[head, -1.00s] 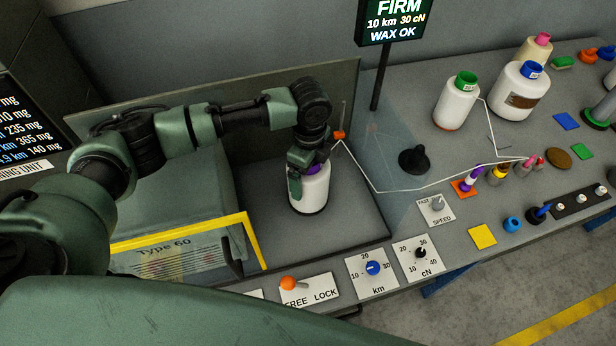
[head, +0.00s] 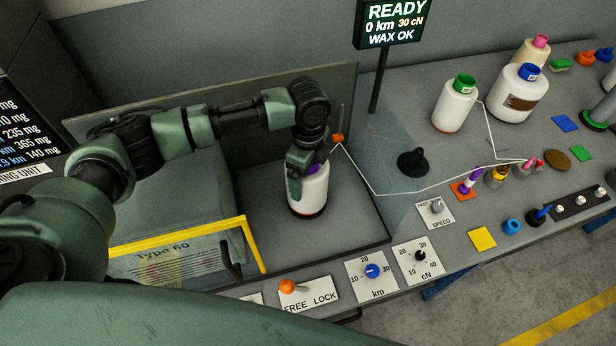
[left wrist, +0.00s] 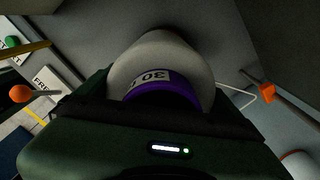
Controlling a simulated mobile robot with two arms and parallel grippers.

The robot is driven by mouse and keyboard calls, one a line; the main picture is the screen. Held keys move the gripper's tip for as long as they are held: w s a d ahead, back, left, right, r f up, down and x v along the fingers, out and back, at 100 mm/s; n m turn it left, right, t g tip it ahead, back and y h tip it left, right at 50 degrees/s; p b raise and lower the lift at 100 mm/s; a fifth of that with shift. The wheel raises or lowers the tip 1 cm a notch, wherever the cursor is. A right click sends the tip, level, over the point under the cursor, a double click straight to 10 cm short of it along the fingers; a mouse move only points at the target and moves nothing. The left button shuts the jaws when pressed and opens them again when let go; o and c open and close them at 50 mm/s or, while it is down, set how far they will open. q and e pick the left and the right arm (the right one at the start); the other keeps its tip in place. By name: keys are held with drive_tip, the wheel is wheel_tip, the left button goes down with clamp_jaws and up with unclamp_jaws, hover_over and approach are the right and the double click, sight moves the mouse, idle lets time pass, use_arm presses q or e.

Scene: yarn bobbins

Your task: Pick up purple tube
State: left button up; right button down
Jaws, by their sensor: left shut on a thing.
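The purple tube (head: 313,168) is the core of a white yarn bobbin (head: 309,192) in the grey bay at centre. My left gripper (head: 301,172) comes down from above and is shut on the purple tube, hiding much of its top. The bobbin is nearly upright; I cannot tell whether its base touches the floor of the bay. In the left wrist view, the purple tube (left wrist: 160,86) shows a label reading 30, with the white yarn (left wrist: 160,55) beyond it. My right gripper is out of view.
A yellow-edged guard (head: 180,236) stands left of the bobbin, and a clear panel (head: 385,165) to its right. White thread passes an orange guide (head: 337,138). An orange-knobbed lever (head: 288,286) is in front. Green-topped (head: 455,105) and blue-topped (head: 522,92) bobbins stand at back right.

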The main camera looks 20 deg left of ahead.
use_arm(q)
wheel_tip(320, 180, up, 19)
drive_tip(key=b, duration=0.3)
drive_tip(key=shift+f, duration=0.1)
idle(0.4)
